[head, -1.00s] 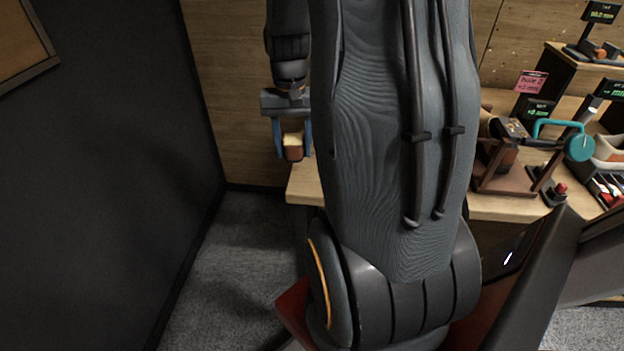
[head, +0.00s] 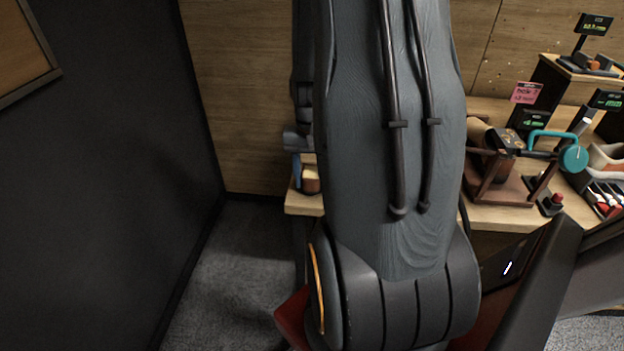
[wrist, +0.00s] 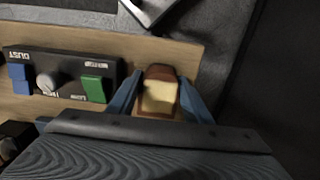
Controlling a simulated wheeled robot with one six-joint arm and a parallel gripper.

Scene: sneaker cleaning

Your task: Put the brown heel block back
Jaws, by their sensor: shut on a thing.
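The brown heel block (head: 311,181) has a cream top and brown sides. My gripper (head: 302,170) is shut on it, with a blue finger showing on its left side in the head view. In the wrist view the heel block (wrist: 159,94) sits between the two blue fingers of my gripper (wrist: 160,98). In the head view my own arm hides part of the gripper and the table behind it. I cannot tell whether the block touches the tabletop.
A black control box (wrist: 60,77) with a knob and blue and green buttons stands on the wooden table (head: 500,215), beside the gripper. A brown stand (head: 495,180), a teal-handled tool (head: 573,158) and small display signs stand at the right. A dark wall (head: 100,180) rises at the left.

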